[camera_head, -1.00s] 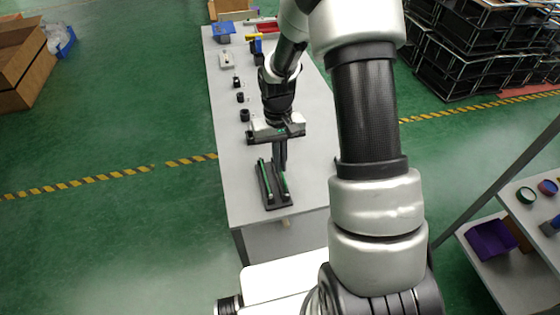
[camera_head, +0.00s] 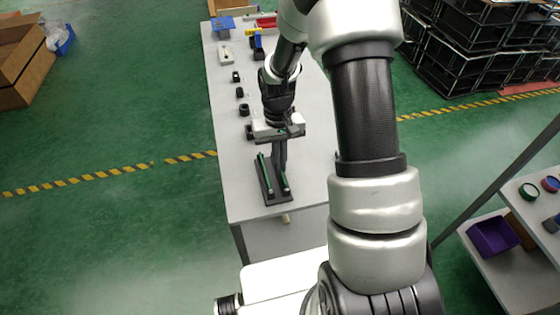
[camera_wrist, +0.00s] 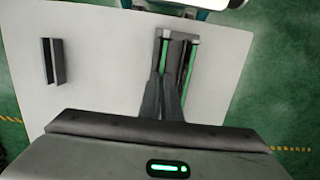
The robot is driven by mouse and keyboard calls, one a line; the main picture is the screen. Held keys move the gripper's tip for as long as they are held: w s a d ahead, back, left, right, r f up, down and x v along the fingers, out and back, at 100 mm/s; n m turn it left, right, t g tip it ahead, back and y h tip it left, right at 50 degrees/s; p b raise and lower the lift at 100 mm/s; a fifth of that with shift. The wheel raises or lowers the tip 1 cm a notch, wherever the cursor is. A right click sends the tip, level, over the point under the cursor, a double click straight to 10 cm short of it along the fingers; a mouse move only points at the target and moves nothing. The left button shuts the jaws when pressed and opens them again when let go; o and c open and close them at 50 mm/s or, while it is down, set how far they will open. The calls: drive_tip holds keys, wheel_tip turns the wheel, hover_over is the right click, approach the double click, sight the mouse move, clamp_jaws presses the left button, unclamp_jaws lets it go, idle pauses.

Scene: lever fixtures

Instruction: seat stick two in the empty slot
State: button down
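A dark fixture (camera_head: 274,192) with two upright-looking green sticks stands near the front end of the table. One green stick (camera_head: 263,169) is at its left in the head view and appears at the right in the wrist view (camera_wrist: 190,58). The other green stick (camera_head: 286,183) is at the fixture's right, and at the left in the wrist view (camera_wrist: 164,52). My gripper (camera_head: 280,167) is down at this second stick; its fingers (camera_wrist: 163,82) are close together around it and hide its lower part. I see no number on either stick, and the slots are hidden.
A dark grooved block (camera_wrist: 53,61) lies apart from the fixture in the wrist view. Several small dark parts, including a ring (camera_head: 244,110), line the table's left edge. A blue tray (camera_head: 223,23) is at the far end. The tabletop (camera_head: 240,180) left of the fixture is clear.

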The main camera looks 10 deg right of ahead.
drive_tip(key=shift+f, duration=0.4)
drive_tip(key=c, duration=1.9)
unclamp_jaws()
drive_tip(key=shift+r, duration=0.1)
wheel_tip(320, 180, up, 17)
drive_tip(key=w, duration=0.2)
drive_tip(key=shift+r, duration=0.15)
drive_tip(key=s+r+t+p, duration=0.4)
drive_tip(key=s+r+t, duration=0.3)
drive_tip(key=s+r, duration=1.1)
drive_tip(key=shift+s+r+p, duration=0.3)
drive_tip(key=shift+s+p, duration=0.05)
drive_tip(key=shift+s, duration=0.75)
